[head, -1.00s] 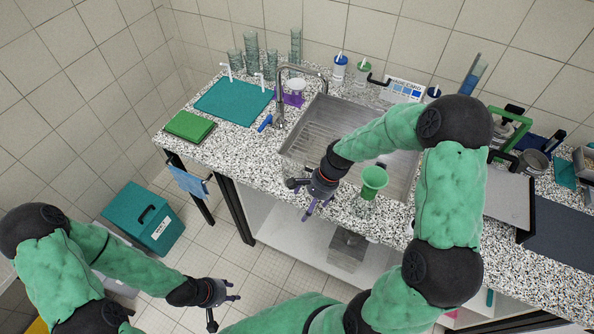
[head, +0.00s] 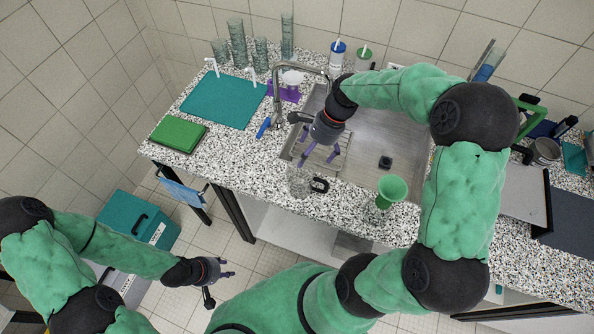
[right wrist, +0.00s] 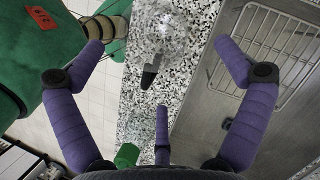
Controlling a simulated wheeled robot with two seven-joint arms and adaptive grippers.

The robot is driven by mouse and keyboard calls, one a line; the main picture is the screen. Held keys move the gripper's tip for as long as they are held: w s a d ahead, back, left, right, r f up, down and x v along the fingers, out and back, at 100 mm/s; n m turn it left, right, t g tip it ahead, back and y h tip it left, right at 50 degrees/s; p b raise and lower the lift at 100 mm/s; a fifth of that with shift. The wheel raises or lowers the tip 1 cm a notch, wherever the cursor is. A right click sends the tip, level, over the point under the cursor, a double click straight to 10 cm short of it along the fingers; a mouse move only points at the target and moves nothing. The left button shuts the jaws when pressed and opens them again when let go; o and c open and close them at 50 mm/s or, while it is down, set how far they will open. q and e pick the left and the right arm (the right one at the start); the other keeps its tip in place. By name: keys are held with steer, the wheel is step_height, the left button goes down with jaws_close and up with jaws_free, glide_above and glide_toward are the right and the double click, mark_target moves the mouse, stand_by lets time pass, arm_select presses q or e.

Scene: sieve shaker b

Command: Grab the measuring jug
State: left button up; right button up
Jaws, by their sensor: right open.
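The measuring jug (head: 300,182) is clear with a black handle on its right side. It stands on the speckled counter just in front of the sink's left part. In the right wrist view the jug (right wrist: 163,30) is at the top middle, its dark handle pointing down toward my palm. My right gripper (head: 322,155) is open and empty above the sink's left front, behind and slightly right of the jug, apart from it. Its purple fingers (right wrist: 158,60) are spread wide in the wrist view. My left gripper (head: 224,284) is low at the lower left, fingers apart, empty.
A green funnel (head: 391,189) in a clear vessel stands right of the jug. The steel sink (head: 385,135) holds a wire rack and a small black object. The tap (head: 285,85) is behind.

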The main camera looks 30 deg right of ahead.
mark_target(306, 166)
steer(key=f, duration=0.1)
steer(key=a+f, duration=0.1)
steer(key=s+f, duration=0.1)
steer(key=shift+a+f, duration=0.15)
steer(key=shift+a, duration=0.1)
steer(key=shift+w+a+f, duration=0.25)
steer(key=shift+w+f, duration=0.05)
steer(key=shift+f, duration=0.4)
steer(key=shift+s+a+f+b, duration=0.1)
steer(key=shift+a+f+b, duration=0.05)
steer(key=shift+f+b, duration=0.15)
steer(key=x, duration=0.4)
steer(key=shift+b, duration=0.3)
steer(key=c, duration=1)
